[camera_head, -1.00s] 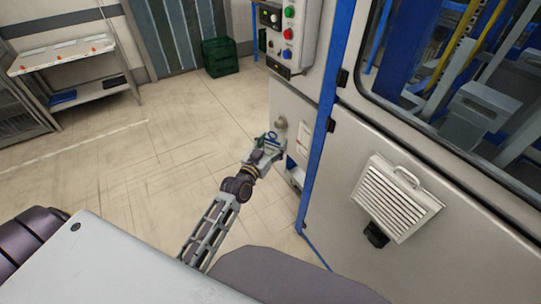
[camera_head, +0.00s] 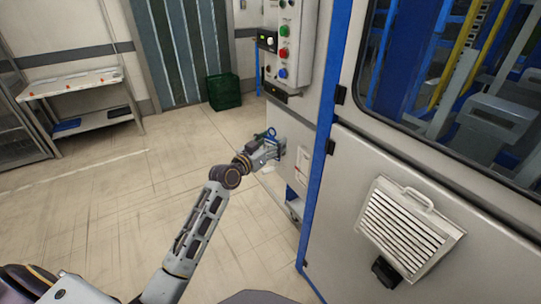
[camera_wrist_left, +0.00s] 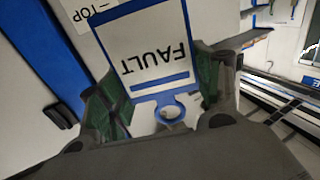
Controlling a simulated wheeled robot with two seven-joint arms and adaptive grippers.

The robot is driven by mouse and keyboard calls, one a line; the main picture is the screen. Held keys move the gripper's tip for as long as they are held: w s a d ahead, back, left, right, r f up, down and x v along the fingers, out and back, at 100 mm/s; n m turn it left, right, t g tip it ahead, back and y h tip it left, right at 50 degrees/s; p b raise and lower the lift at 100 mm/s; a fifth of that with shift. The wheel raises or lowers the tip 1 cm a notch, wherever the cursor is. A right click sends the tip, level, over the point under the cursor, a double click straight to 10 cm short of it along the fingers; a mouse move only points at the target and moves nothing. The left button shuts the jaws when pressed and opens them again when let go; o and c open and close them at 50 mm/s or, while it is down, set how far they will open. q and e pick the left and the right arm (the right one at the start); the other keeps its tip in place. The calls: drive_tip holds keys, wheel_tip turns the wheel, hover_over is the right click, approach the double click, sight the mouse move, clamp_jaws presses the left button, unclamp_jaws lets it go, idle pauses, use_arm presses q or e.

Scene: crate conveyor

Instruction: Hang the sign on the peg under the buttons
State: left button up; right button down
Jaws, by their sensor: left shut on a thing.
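My left gripper (camera_head: 268,152) is shut on the sign (camera_wrist_left: 160,42), a white plate with blue edges reading FAULT, upside down in the left wrist view. The sign's blue ring (camera_wrist_left: 172,108) lies between the fingers, with a small grey round shape showing through it. I cannot tell whether the ring is around the peg or only in front of it. In the head view the ring (camera_head: 270,133) shows above the gripper, close to the cabinet face. The peg is not clearly seen there. The buttons, green (camera_head: 285,31), red (camera_head: 283,53) and blue (camera_head: 282,72), sit above. My right gripper is not in view.
The grey cabinet with a blue post (camera_head: 322,150) stands right of my gripper. A vented cover with a handle (camera_head: 408,228) juts from the panel at right. A green crate (camera_head: 223,92) and a shelf table (camera_head: 80,90) stand far back. The floor at left is clear.

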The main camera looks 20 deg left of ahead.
use_arm(q)
wheel_tip(320, 180, up, 12)
drive_tip(key=m+g+h+b, duration=0.3)
drive_tip(key=m+h+b, duration=0.1)
drive_tip(key=b, duration=0.7)
drive_tip(key=shift+a+r+h+b, duration=0.2)
drive_tip(key=shift+a+h+b, duration=0.2)
drive_tip(key=shift+h, duration=0.5)
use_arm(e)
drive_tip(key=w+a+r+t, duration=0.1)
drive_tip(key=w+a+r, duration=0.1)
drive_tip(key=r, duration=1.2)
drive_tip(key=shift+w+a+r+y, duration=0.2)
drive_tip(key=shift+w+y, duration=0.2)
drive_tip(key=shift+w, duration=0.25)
use_arm(q)
drive_tip(key=shift+w+d, duration=0.15)
drive_tip(key=shift+d, duration=0.05)
